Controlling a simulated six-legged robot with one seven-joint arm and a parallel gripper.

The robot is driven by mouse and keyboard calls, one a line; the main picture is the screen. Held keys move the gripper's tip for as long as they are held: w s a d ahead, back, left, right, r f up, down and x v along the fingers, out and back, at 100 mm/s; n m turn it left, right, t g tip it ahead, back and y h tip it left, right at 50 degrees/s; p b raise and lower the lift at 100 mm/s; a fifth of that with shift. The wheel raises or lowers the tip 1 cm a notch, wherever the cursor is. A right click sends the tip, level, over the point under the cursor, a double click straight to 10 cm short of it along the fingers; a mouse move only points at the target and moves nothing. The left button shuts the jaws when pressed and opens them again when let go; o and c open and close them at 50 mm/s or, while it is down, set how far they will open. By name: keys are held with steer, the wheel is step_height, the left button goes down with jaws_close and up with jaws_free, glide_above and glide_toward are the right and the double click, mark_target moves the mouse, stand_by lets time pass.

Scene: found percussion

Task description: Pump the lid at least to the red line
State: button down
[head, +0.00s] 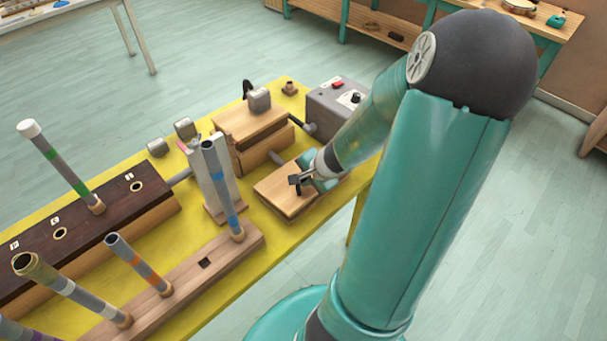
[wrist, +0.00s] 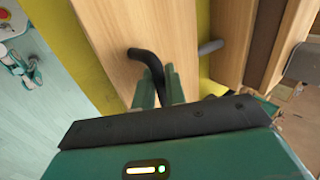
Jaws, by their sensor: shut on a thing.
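A flat wooden board (head: 283,201) with a black bent handle lies on the yellow table, and it also shows in the wrist view (wrist: 178,25). My gripper (head: 306,181) is over this board. In the wrist view its fingers (wrist: 160,80) are shut on the black handle (wrist: 145,56), close to the board. Behind it stands a wooden box (head: 262,146) with a wooden lid (head: 243,121), which carries a grey metal weight (head: 259,101). I cannot make out a red line in either view.
A grey control box (head: 337,106) with a red switch stands at the table's far end. Upright banded tubes (head: 222,185) stand in a wooden rail and a dark chest (head: 75,225) at left. Loose grey weights (head: 186,129) lie near the box. The floor at right is clear.

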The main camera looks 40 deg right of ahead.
steer(key=shift+f, duration=0.1)
steer(key=shift+s+f, duration=0.5)
steer(key=shift+f, duration=0.3)
